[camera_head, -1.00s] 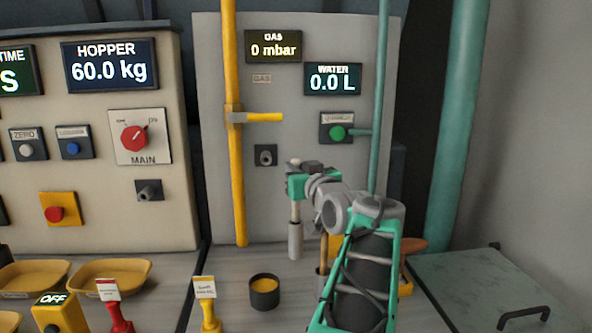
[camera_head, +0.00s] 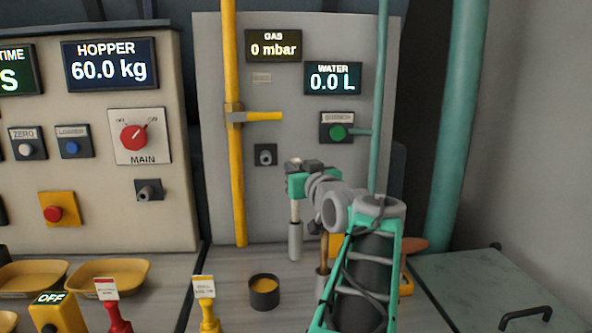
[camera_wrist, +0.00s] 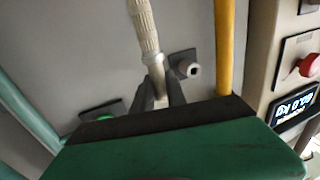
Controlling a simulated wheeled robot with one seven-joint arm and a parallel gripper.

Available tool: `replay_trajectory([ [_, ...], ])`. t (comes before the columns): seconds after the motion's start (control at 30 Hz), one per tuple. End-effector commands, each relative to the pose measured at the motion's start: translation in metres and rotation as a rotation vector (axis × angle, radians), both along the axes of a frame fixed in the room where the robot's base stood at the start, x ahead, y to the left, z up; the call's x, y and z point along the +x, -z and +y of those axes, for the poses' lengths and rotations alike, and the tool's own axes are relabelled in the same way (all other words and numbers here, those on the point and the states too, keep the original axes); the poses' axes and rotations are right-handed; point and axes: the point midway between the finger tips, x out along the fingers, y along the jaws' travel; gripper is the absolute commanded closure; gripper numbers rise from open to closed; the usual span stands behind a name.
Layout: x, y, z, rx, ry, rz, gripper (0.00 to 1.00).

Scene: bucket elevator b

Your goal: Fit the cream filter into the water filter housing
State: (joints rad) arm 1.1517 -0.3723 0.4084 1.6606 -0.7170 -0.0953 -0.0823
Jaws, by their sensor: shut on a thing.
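My gripper (camera_head: 304,180) is shut on a cream, ribbed, rod-like piece that I take for the cream filter (camera_wrist: 145,30). In the wrist view the dark fingers (camera_wrist: 158,95) pinch its narrow end. In the head view a pale rod (camera_head: 296,211) hangs upright below the gripper, with a wider grey cylinder (camera_head: 295,240) at its lower end. I cannot tell whether that cylinder is the filter's body or the water filter housing, nor whether it touches the counter. No other housing can be told for sure.
A black cup with yellow contents (camera_head: 264,292) stands left of the arm. A brown-topped grey cylinder (camera_head: 322,283) is partly hidden beside my arm. Behind are a yellow pipe (camera_head: 236,180), a green pipe (camera_head: 380,90) and a grey panel (camera_head: 290,105). Yellow trays (camera_head: 112,272) lie left.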

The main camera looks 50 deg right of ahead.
Motion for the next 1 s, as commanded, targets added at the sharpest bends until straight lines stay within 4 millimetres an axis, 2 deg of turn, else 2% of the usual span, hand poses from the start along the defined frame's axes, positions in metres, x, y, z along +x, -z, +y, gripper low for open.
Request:
replay_trajectory([
  [0.43,0.0,0.001,0.0,-0.001,0.0,0.0,1.0],
  [1.0,0.0,0.015,0.0,-0.001,0.0,0.0,1.0],
])
